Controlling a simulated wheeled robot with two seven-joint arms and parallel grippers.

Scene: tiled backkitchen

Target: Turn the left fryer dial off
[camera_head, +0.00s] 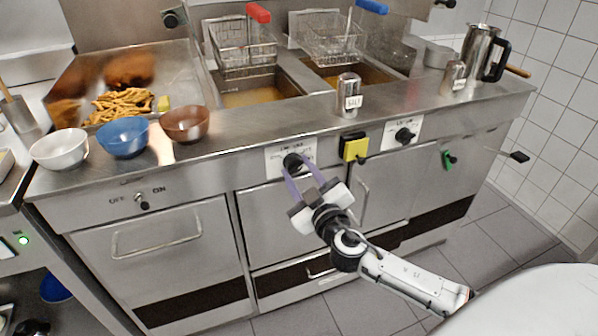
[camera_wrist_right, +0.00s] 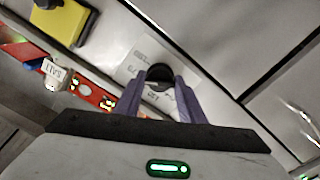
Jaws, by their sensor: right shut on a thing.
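The left fryer dial (camera_head: 292,161) is a black round knob on a white label plate (camera_head: 271,164) on the fryer front. My right gripper (camera_head: 297,172) reaches it from below with purple fingers. In the right wrist view the dial (camera_wrist_right: 159,73) sits between the fingertips of the right gripper (camera_wrist_right: 160,88), which are shut on it. The fingers hide part of the dial and its label, so I cannot read its setting. The right fryer dial (camera_head: 404,135) is a similar black knob on its own plate. My left gripper is not in view.
Fryer baskets (camera_head: 244,46), bowls (camera_head: 122,137) and a salt shaker (camera_head: 348,95) stand above. Door handles (camera_head: 157,247) project below. Open floor lies in front.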

